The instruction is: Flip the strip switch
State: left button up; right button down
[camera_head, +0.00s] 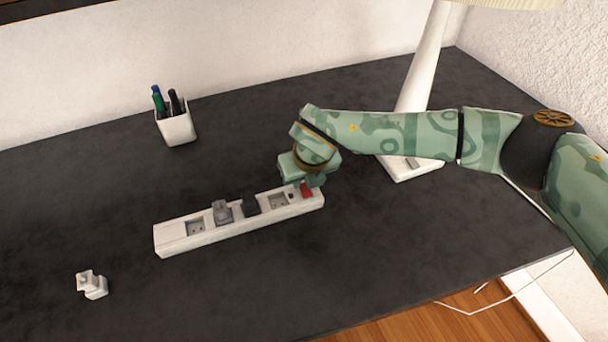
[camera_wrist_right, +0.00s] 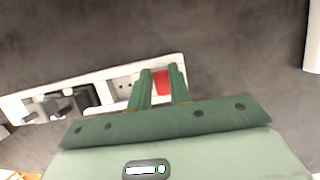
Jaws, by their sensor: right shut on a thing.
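The white power strip (camera_head: 190,241) lies on the dark desk, with several sockets along its top. Its red switch (camera_head: 306,190) is at the right end and also shows in the right wrist view (camera_wrist_right: 163,84). My right gripper (camera_head: 313,183) is down at that end of the strip. In the right wrist view its two green fingers (camera_wrist_right: 161,72) stand on either side of the red switch and are shut on it. The gripper partly hides the strip's right end in the head view. My left gripper is not in view.
A grey plug (camera_head: 222,211) and a black plug (camera_head: 250,205) sit in the strip. A loose white plug (camera_head: 92,285) lies front left. A pen cup (camera_head: 176,127) stands at the back. A white lamp (camera_head: 421,60) stands behind my right arm.

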jog(key=c, duration=1.3)
grip_release()
jog(key=p+v, duration=0.4)
jog(key=v, duration=1.2)
jog(key=shift+r, duration=0.15)
